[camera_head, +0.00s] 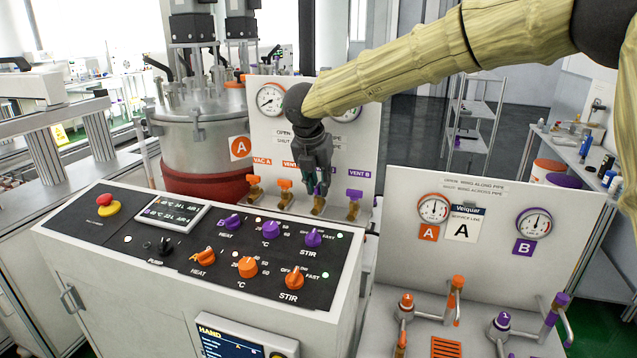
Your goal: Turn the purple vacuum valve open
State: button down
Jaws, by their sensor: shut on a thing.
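A row of brass valves with coloured wing handles stands along the base of the white gauge panel (262,125). My gripper (317,188) points down at the third valve from the left, the purple vacuum valve (318,206), and is shut on its wing. The fingers hide most of that wing and the label above it, so I cannot tell which way it is turned. Only its brass body shows below the fingertips. The purple VENT B valve (354,195) is just to the right, with its wing across. The orange VAC A valve (254,182) and VENT A valve (285,186) are to the left.
A control console (190,248) with purple and orange knobs stands in front of the valves. A metal vessel (200,135) marked A is behind, left. A second gauge panel (480,205) with more orange and purple valves stands at right. My arm covers part of the gauge panel.

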jog(key=c, duration=1.5)
grip_release()
jog(key=shift+c, duration=0.2)
jog(key=shift+r, duration=0.1)
jog(key=v, duration=1.2)
